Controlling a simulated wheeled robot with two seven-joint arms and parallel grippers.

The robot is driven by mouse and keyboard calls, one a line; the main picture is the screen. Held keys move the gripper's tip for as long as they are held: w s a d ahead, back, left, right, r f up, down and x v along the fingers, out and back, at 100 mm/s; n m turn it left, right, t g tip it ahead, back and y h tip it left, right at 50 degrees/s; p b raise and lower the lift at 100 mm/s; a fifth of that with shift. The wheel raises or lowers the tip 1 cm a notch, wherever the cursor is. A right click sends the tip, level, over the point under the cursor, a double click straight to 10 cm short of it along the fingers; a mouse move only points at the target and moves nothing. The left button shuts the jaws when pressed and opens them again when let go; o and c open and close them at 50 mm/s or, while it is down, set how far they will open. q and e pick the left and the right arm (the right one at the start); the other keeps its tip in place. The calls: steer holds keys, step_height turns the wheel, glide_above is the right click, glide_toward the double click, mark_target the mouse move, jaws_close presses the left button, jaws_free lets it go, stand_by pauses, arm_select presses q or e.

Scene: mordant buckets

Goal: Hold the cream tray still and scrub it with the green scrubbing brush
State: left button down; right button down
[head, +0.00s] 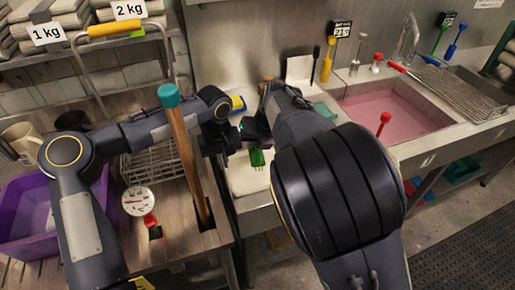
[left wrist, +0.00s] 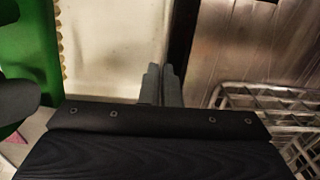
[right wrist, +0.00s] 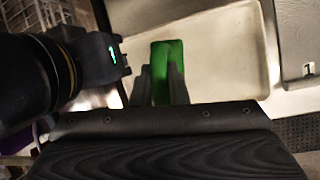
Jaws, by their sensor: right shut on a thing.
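The cream tray (head: 243,183) lies on the steel counter, partly hidden by my arms. It also shows in the left wrist view (left wrist: 110,50) and the right wrist view (right wrist: 225,65). My right gripper (right wrist: 160,72) is shut on the green scrubbing brush (head: 257,158) and holds it over the tray. The brush's green body and pale bristles show at the left of the left wrist view (left wrist: 30,55). My left gripper (left wrist: 160,72) has its fingers together at the tray's edge; whether they touch the tray is unclear.
A wire rack (head: 150,165) and a dial thermometer (head: 138,201) are on the wooden bench at left, beside a teal-topped wooden stick (head: 181,140). A purple tub (head: 28,215) is far left. A sink of pink liquid (head: 395,112) lies right, with a red-topped tool in it.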

steer(key=shift+r, duration=2.1)
arm_select(q)
steer(key=c, duration=1.6)
jaws_free()
